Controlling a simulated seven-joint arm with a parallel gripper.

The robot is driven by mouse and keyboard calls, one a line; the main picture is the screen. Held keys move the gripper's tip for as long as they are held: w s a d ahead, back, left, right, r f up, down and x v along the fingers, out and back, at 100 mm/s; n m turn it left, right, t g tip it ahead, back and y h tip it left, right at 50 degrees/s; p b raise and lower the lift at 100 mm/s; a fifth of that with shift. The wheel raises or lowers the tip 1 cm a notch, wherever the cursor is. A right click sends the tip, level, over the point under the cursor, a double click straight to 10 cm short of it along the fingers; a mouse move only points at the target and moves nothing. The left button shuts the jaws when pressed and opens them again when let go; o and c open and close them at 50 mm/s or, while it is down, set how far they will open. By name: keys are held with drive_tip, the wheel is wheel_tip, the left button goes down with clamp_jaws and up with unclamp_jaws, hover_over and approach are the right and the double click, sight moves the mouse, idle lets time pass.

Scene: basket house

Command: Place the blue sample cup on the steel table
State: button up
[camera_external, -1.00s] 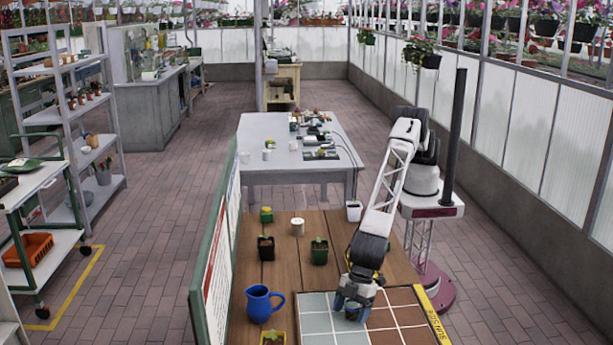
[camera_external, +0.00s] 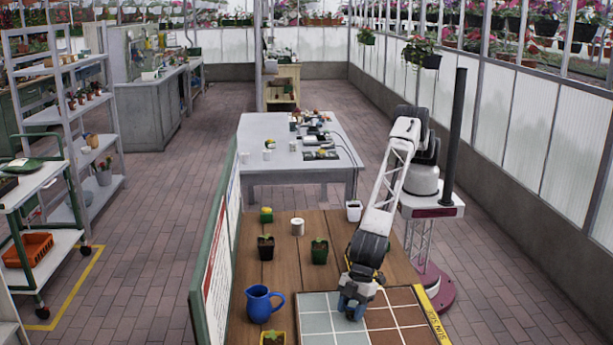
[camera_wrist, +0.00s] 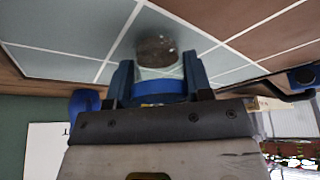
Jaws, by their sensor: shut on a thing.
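My gripper (camera_external: 355,310) is low over the grid-marked board (camera_external: 313,302) at the front of the wooden table. In the wrist view its two fingers (camera_wrist: 160,88) are shut on the blue sample cup (camera_wrist: 161,98), whose blue band shows between them. A round brownish patch shows just beyond the band; I cannot tell whether it is part of the cup. In the external view the fingers mostly hide the cup, and a gap under it cannot be made out. The steel table (camera_external: 255,135) stands behind the wooden table, with cups and equipment on its top.
A blue jug (camera_external: 263,304) stands left of the board. Small potted plants (camera_external: 319,252), a pale cup (camera_external: 297,226) and a white pot (camera_external: 354,210) stand farther back. A green-framed panel (camera_external: 215,255) edges the table's left side.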

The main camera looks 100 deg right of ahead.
sight(349, 309)
drive_tip(key=shift+r, duration=1.7)
drive_tip(key=shift+s+d+f, duration=0.1)
drive_tip(key=shift+s+d, duration=0.1)
drive_tip(key=shift+d, duration=0.25)
drive_tip(key=shift+s+d+r, duration=0.25)
drive_tip(key=shift+s+d, duration=0.95)
drive_tip(key=shift+d, duration=0.95)
drive_tip(key=shift+s+d+r, duration=0.2)
drive_tip(key=shift+s+d, duration=1.05)
drive_tip(key=shift+d, duration=0.95)
drive_tip(key=shift+s+d+r, duration=0.25)
drive_tip(key=shift+s+d, duration=0.95)
drive_tip(key=shift+d, duration=0.95)
drive_tip(key=shift+d, duration=0.1)
